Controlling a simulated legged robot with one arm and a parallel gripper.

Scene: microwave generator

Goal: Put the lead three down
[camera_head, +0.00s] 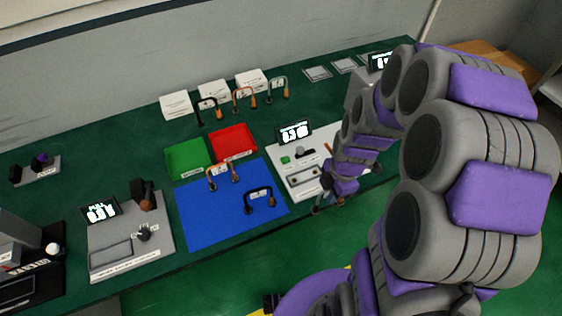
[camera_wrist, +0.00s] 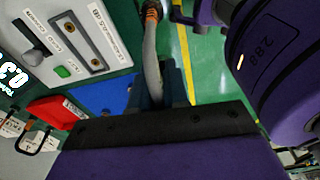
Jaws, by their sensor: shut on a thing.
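My gripper (camera_head: 327,200) is at the right end of the white instrument panel, near the table's front edge. In the wrist view my gripper (camera_wrist: 165,92) is shut on a grey lead (camera_wrist: 152,62) with an orange end (camera_wrist: 152,14). Whether this is lead three cannot be read. In the head view the held lead is mostly hidden by my arm. An orange-ended lead (camera_head: 222,167) and a black lead (camera_head: 259,193) lie on the blue mat (camera_head: 215,222), left of my gripper. Their labels are too small to read.
Red (camera_head: 232,141) and green (camera_head: 186,155) trays stand behind the mat. Several leads stand near white boxes (camera_head: 213,93) at the back. The white panel (camera_head: 297,170) has a display and sockets. A grey device (camera_head: 130,240) is left. The mat's left part is bare.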

